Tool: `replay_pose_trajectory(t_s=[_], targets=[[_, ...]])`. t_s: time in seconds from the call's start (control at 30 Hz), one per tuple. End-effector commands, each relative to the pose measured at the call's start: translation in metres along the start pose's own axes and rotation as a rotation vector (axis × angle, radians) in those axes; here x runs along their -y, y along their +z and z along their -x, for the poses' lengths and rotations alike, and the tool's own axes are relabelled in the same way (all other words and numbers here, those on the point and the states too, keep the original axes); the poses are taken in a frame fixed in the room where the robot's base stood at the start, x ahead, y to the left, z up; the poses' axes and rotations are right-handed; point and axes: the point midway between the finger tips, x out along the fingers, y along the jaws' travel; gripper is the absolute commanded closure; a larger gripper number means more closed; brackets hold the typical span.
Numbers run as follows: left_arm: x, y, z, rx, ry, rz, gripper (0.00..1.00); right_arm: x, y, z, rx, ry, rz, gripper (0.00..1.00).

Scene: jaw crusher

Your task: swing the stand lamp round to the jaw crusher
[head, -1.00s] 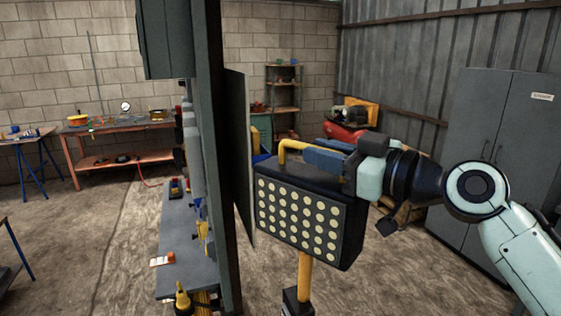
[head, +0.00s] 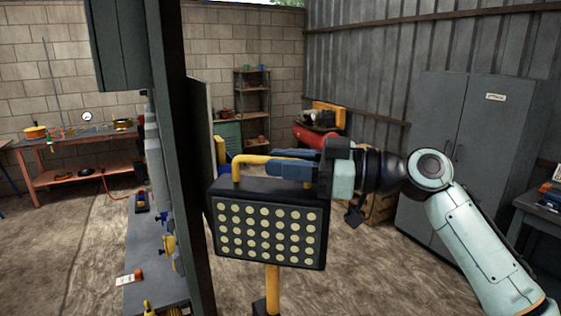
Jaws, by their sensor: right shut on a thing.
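The stand lamp (head: 267,231) has a dark box head with rows of pale round lights, a yellow handle on top and a yellow post (head: 272,289) below. Its lit face points almost straight at me. My right gripper (head: 280,168) comes in from the right with its blue fingers shut on the lamp's yellow handle. The lamp stands upright; its foot is out of view. I cannot pick out the jaw crusher for certain; a tall dark green upright (head: 182,150) stands close at the left of the lamp. My left gripper is not in view.
A grey bench (head: 150,255) with small items lies behind the upright. Grey cabinets (head: 470,150) and a dark table (head: 540,215) stand at the right. An orange workbench (head: 90,157) and a shelf (head: 252,105) stand at the back. Concrete floor is open beyond the lamp.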

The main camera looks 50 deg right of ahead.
Motion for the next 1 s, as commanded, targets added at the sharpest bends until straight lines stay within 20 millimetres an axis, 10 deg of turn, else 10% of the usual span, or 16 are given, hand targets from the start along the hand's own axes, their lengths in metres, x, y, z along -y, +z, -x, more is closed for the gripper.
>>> replay_pose_trajectory(t_s=[0.23,0.3,0.67,1.0], targets=[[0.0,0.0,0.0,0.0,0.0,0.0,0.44,-0.001,-0.003,0.001,-0.01,0.007,0.001,1.0],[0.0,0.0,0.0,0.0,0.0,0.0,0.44,-0.001,-0.003,0.001,-0.01,0.006,0.001,0.61],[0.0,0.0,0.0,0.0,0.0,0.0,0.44,-0.001,-0.001,0.004,-0.005,0.003,0.0,0.6],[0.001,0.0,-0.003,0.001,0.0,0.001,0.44,-0.001,-0.002,0.067,-0.008,0.007,0.001,0.6]])
